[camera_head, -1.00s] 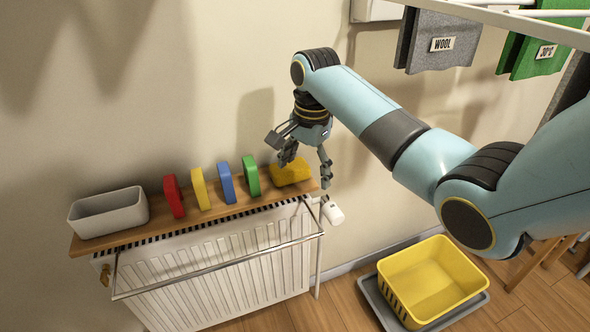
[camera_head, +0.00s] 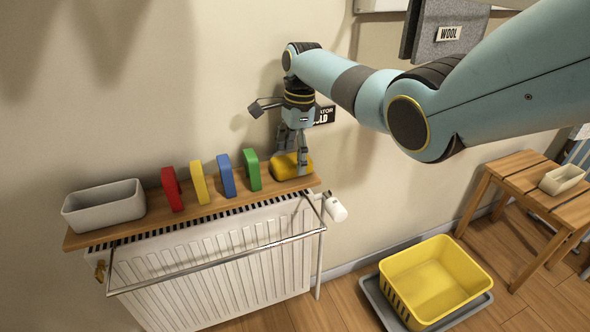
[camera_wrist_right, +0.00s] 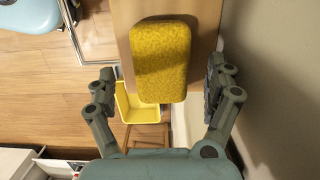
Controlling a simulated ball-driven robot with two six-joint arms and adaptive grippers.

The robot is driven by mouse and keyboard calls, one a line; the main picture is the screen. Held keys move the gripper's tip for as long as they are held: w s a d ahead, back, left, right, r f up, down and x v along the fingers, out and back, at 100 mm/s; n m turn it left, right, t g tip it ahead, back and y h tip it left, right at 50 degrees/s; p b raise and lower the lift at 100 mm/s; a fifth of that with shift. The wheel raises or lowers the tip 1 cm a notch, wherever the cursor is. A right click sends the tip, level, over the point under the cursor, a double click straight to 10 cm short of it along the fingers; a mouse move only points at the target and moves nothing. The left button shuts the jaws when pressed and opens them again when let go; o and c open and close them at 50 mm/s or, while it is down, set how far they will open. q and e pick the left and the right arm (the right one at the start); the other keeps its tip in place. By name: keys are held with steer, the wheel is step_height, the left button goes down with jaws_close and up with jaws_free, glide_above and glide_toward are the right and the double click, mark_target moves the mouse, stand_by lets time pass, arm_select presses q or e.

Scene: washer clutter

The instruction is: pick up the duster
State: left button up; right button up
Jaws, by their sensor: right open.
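A yellow, rough-textured block, seemingly the duster (camera_head: 307,166), lies flat at the right end of the wooden shelf above the radiator. My right gripper (camera_head: 291,172) points down over it, its fingers partly hiding it. In the right wrist view the duster (camera_wrist_right: 161,58) lies between the two spread fingers of my right gripper (camera_wrist_right: 161,84), with a visible gap on each side. The right gripper is open and holds nothing. My left gripper is in neither view.
Upright red (camera_head: 172,189), yellow (camera_head: 200,182), blue (camera_head: 226,176) and green (camera_head: 251,170) blocks stand left of the duster. A grey bin (camera_head: 104,207) is at the shelf's left end. The wall is close behind. A yellow basket (camera_head: 436,285) stands on the floor.

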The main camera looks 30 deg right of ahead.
mark_target(292, 159)
step_height(292, 159, down, 2)
steer(key=shift+w+a+f, duration=0.1)
steer(key=shift+f, duration=0.05)
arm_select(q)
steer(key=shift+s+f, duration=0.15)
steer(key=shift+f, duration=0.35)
arm_select(e)
steer(key=c, duration=1.2)
steer(key=shift+c, duration=0.2)
step_height(292, 159, up, 9)
steer(key=p, duration=0.2)
steer(key=shift+f+p, duration=0.1)
steer(key=shift+p, duration=0.3)
steer(key=shift+r, duration=0.65)
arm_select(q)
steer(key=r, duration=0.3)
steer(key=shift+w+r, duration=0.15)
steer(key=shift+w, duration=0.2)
